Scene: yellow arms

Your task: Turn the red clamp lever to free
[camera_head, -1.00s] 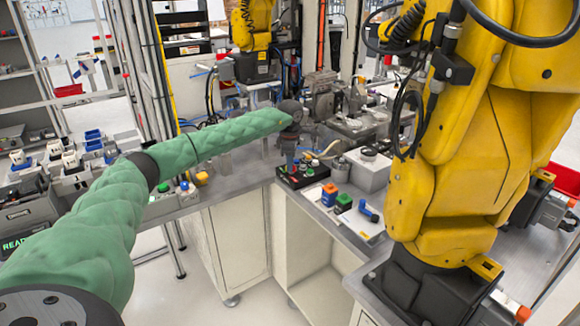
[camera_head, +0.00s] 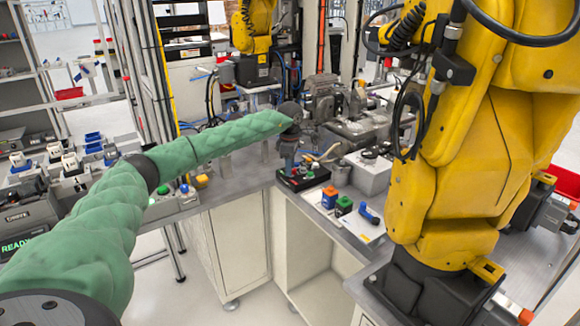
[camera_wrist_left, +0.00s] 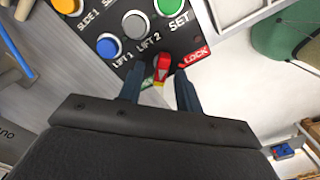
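The red clamp lever (camera_wrist_left: 162,66) shows in the left wrist view at the lower edge of a dark button panel (camera_wrist_left: 125,28). A red LOCK label (camera_wrist_left: 193,57) is to its right, and a green label (camera_wrist_left: 148,83), partly hidden, is below left. My left gripper (camera_wrist_left: 160,74) is open, with one finger on each side of the lever and small gaps showing. In the head view my left gripper (camera_head: 289,158) points down over the panel (camera_head: 303,180); the lever cannot be made out there. My right gripper is not in view.
The panel carries several round buttons, among them a blue one (camera_wrist_left: 107,47) and a green one (camera_wrist_left: 168,6). Blue, green and orange blocks (camera_head: 330,195) stand just right of the panel. A large yellow robot arm (camera_head: 450,150) fills the right side.

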